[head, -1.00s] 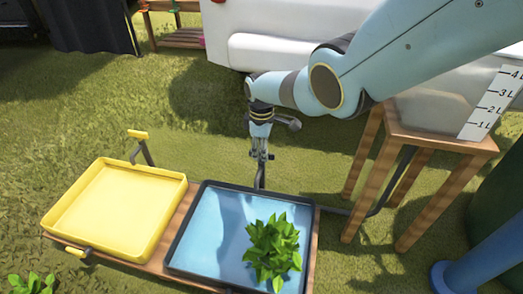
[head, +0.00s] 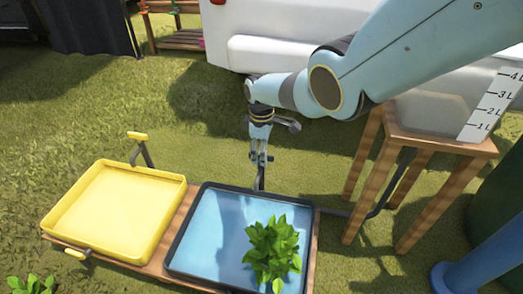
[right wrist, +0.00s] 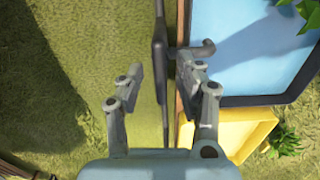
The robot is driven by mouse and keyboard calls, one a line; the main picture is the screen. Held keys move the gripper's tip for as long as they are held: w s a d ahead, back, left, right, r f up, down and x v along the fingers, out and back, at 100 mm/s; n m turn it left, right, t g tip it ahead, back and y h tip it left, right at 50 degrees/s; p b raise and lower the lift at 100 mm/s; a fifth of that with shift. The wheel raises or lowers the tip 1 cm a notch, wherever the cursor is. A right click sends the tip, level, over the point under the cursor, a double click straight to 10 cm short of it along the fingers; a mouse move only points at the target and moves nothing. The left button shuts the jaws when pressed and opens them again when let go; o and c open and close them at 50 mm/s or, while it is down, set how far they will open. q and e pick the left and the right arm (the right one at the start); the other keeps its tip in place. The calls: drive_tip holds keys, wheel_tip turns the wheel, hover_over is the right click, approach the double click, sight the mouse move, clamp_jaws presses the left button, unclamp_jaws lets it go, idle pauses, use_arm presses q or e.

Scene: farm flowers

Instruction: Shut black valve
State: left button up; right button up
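The black valve (head: 260,178) stands at the back edge of the black-rimmed tray (head: 178,238), partly hidden by my right gripper (head: 262,157). In the right wrist view its dark, narrow handle (right wrist: 160,45) runs down between my fingers, and its spout (right wrist: 203,49) points over the blue tray floor. My right gripper (right wrist: 162,77) is open, with one finger on each side of the handle. I cannot tell whether either finger touches it. My left gripper is not in view.
A yellow tray (head: 70,240) with a yellow-handled valve (head: 138,136) sits beside the black-rimmed one. A leafy plant (head: 272,250) stands in the black-rimmed tray. A wooden stand (head: 440,142) carries a marked clear tank (head: 430,108) at right. Grass lies open behind the trays.

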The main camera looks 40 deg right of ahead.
drive_tip(key=shift+r, duration=0.1)
wheel_tip(320, 180, up, 12)
idle(0.5)
idle(0.4)
